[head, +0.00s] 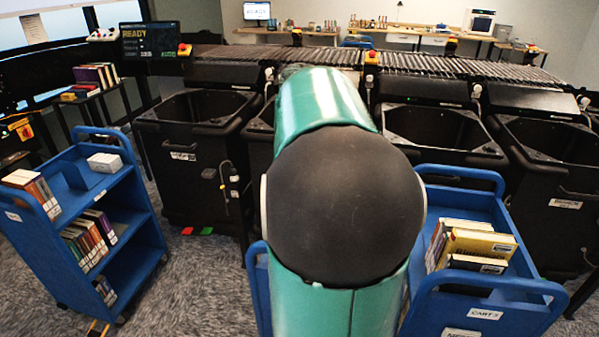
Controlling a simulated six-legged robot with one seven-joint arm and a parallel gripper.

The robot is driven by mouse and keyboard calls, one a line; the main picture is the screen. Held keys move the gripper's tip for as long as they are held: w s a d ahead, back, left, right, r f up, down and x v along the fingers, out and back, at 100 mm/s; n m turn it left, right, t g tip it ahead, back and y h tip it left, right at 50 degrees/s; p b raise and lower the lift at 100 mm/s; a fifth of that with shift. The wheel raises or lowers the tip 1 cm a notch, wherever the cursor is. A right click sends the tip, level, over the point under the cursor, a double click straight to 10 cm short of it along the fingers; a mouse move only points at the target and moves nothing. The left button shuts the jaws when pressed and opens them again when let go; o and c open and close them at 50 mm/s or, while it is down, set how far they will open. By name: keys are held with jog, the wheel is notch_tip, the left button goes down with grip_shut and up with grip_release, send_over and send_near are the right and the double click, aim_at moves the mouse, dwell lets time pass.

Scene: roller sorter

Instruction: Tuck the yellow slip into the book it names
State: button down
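No yellow slip can be made out in the head view. Books stand on the right blue cart (485,312), labelled CART 3: a yellow book (480,242), a dark book (476,264) and paler ones beside them. The left blue cart (88,185) holds a row of books (32,188) on its top and more books (90,240) on its middle shelf. The titles are too small to read. My green arm with its dark round joint fills the middle of the view and hides part of the right cart. My gripper is not in view.
Black bins (198,140) stand in a row below the roller conveyor (490,72). A small table (85,98) with books is at the far left. A white box (104,162) lies on the left cart. Carpet (205,285) is clear between the carts.

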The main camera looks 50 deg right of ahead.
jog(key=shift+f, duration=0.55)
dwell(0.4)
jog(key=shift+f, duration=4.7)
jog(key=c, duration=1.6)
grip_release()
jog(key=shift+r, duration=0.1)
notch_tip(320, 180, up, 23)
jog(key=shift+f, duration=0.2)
